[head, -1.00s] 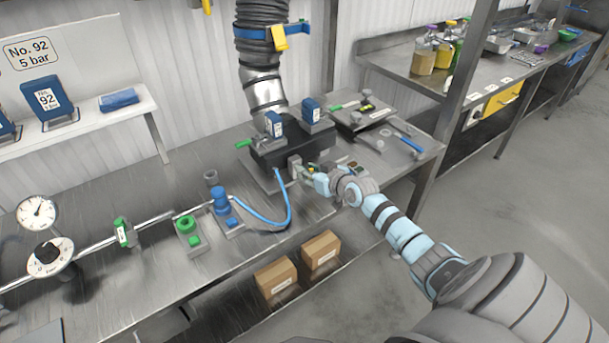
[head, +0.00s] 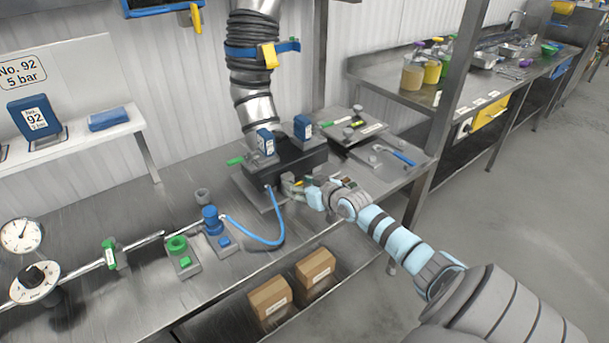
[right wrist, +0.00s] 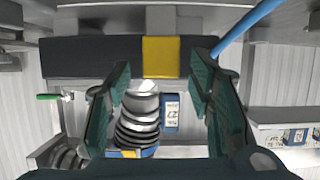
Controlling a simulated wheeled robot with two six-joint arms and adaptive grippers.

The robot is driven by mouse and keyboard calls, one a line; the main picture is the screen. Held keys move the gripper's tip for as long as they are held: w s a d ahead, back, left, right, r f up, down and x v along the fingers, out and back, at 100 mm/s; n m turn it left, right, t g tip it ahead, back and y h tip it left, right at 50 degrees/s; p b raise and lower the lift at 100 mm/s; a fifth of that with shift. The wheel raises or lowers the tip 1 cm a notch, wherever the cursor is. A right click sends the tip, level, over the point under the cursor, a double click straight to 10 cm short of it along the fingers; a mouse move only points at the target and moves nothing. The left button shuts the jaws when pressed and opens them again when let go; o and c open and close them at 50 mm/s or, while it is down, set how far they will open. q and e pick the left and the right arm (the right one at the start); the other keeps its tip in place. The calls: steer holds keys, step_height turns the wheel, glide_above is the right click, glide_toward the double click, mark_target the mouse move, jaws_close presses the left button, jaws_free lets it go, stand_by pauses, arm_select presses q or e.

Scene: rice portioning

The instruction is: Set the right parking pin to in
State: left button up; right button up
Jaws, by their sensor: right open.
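My right gripper (head: 296,187) is at the front right of the black machine block (head: 290,160). In the right wrist view its two green fingers (right wrist: 160,72) are apart, with nothing held between them. A yellow piece (right wrist: 160,57) shows between the fingertips, in front of the machine's dark bar (right wrist: 90,58), with a grey block (right wrist: 173,18) directly above it in that view. I cannot tell for sure whether this yellow piece is the right parking pin, nor whether it touches the fingers. In the head view my gripper largely hides this spot. My left gripper is not in view.
A blue hose (head: 258,240) runs from the machine's front to a blue fitting (head: 211,218), close to the gripper's left. A ribbed duct (head: 255,60) rises behind. A tray with tools (head: 385,160) lies to the right. Boxes (head: 271,297) stand on the lower shelf.

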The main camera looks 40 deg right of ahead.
steer(key=v, duration=0.5)
steer(key=shift+s+r, duration=0.1)
steer(key=shift+s, duration=0.15)
